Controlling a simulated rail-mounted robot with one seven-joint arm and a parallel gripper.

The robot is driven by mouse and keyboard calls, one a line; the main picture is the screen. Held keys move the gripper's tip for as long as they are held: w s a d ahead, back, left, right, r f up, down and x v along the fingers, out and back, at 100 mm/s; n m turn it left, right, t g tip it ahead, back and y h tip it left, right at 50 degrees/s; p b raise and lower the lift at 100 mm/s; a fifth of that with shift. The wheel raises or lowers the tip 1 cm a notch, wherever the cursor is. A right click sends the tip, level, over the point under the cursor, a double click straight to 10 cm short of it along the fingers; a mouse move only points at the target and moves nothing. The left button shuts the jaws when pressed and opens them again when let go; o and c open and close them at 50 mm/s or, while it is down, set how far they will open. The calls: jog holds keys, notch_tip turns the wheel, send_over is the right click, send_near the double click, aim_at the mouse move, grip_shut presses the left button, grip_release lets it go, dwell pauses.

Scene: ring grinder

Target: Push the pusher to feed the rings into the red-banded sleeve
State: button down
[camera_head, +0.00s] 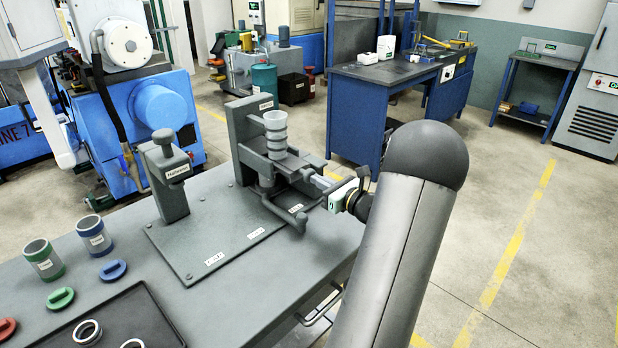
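A grey fixture (245,140) stands on a labelled base plate (215,250) on the workbench. My arm and wrist partly block this area. The pusher is not clearly distinguishable from the slide parts by the gripper. I cannot tell whether the fingers touch it or are closed. I cannot make out the red-banded sleeve; a dark, unclear part sits under the slide.
A clamp post (170,175) stands left of the fixture. A green-banded sleeve (43,259), a blue-banded sleeve (94,236), a green cap (60,298), a blue cap (113,270) and a red cap (6,328) lie left. A black tray (160,322) holds loose rings.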

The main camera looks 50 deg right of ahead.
aim_at(305, 171)
jog(key=shift+w+b, duration=0.35)
jog(key=shift+w, duration=2.4)
jog(key=shift+s, duration=0.1)
jog(key=s, duration=0.6)
jog(key=shift+s, duration=0.35)
jog(key=shift+s+a, duration=0.15)
jog(key=shift+s, duration=2.25)
